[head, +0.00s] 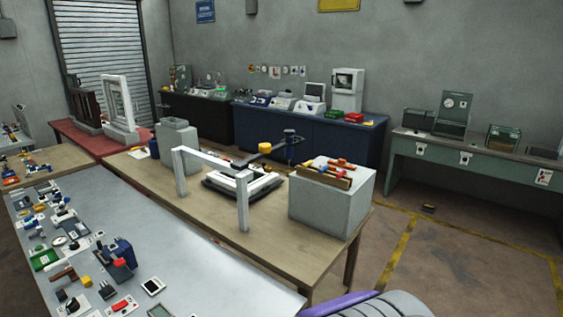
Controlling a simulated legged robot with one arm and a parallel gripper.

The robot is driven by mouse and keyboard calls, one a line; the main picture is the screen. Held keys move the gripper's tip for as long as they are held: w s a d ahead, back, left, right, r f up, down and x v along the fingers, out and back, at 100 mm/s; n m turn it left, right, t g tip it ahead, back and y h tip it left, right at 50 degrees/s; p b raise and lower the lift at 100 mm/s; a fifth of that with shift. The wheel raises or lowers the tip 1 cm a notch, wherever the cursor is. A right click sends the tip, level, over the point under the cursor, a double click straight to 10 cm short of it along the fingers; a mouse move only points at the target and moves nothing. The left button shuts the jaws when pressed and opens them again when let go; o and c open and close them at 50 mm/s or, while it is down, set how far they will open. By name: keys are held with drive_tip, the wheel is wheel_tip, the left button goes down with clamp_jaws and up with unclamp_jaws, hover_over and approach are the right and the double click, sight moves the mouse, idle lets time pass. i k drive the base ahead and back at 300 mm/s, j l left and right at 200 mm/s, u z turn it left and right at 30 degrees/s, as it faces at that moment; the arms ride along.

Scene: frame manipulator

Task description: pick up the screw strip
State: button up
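I cannot single out the screw strip for certain. A brown strip-like piece (323,178) lies on top of the grey block (322,209) at the right end of the wooden table, with small red and yellow parts on and around it. Their details are too small to tell. My gripper does not show in the head view. A purple and grey rounded shape (372,306) at the bottom edge may be part of my own body.
The wooden table (285,245) also bears a pale upright frame (212,158) and a dark-edged flat frame (222,187). A grey bench (185,245) with many small parts stands in front. Open floor (450,260) lies at right, before a green bench (447,148).

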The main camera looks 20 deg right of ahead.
sight(341, 163)
drive_tip(key=i+l+u, duration=0.25)
drive_tip(key=l, duration=0.25)
drive_tip(key=i+l+u, duration=0.2)
drive_tip(key=l, duration=0.35)
drive_tip(key=l+u, duration=0.25)
drive_tip(key=l, duration=0.3)
drive_tip(key=i+l+u, duration=0.2)
drive_tip(key=l, duration=0.4)
drive_tip(key=k, duration=0.1)
